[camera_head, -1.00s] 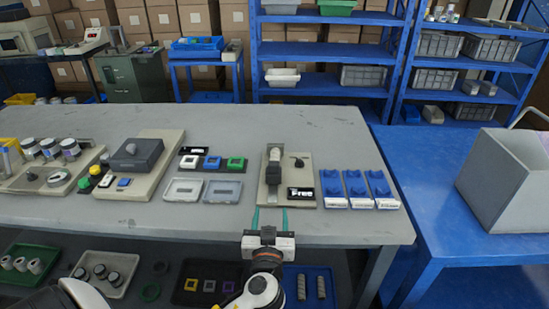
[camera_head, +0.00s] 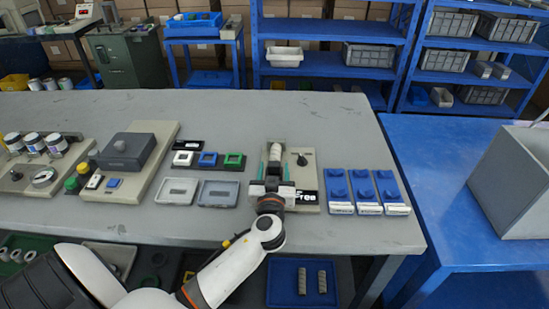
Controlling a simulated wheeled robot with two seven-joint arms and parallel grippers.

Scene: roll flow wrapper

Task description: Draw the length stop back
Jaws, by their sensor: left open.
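The length stop (camera_head: 276,153) is a grey block on a slide on a beige base plate (camera_head: 311,176). The plate lies on the grey table and carries a black knob (camera_head: 302,159) and a black label reading "Free". My left gripper (camera_head: 275,166) is over the near part of this plate, open, with its teal fingers pointing away from me on either side of the slide. The gripper body hides the near end of the slide. I cannot tell whether the fingers touch the stop. My right gripper is not in view.
Blue blocks with white labels (camera_head: 367,190) stand close on the right of the plate. Grey shallow trays (camera_head: 218,194) and a rack of coloured square frames (camera_head: 208,160) lie to the left. The table behind the plate is clear.

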